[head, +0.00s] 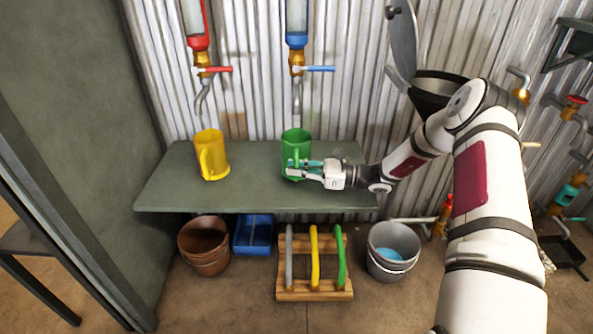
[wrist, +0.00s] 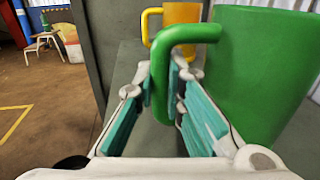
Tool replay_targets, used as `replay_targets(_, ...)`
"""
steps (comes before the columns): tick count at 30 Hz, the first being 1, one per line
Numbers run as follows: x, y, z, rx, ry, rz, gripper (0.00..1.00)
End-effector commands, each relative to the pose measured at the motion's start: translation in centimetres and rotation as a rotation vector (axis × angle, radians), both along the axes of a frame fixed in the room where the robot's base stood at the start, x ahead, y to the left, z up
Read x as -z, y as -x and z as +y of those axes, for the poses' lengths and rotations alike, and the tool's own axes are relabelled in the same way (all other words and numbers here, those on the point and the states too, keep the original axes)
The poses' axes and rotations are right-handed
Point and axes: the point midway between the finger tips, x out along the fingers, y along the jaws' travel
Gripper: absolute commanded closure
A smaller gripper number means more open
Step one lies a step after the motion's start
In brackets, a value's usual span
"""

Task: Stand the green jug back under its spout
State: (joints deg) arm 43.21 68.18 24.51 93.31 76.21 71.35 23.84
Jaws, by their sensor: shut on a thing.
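The green jug (head: 297,143) stands upright on the green-grey shelf (head: 250,192), below the spout with the blue lever (head: 296,88). My gripper (head: 300,171) reaches in from the right and is shut on the jug's handle. In the wrist view the teal finger pads of my gripper (wrist: 170,100) sit on both sides of the green handle (wrist: 159,85), and the jug's body (wrist: 255,75) fills the right side. I cannot tell whether the jug's base touches the shelf.
A yellow jug (head: 211,156) stands on the shelf to the left, below the spout with the red lever (head: 203,90). Under the shelf are a brown bucket (head: 204,247), a blue bin (head: 253,236), a wooden rack (head: 314,290) and a grey bucket (head: 393,250). Shelf between the jugs is clear.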

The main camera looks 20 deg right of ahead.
Motion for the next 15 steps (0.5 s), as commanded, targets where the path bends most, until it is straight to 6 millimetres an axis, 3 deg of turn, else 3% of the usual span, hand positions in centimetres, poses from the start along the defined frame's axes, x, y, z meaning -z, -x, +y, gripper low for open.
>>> replay_targets(15, 0.62, 0.0, -0.01, 0.0, 0.0, -0.001, 1.0)
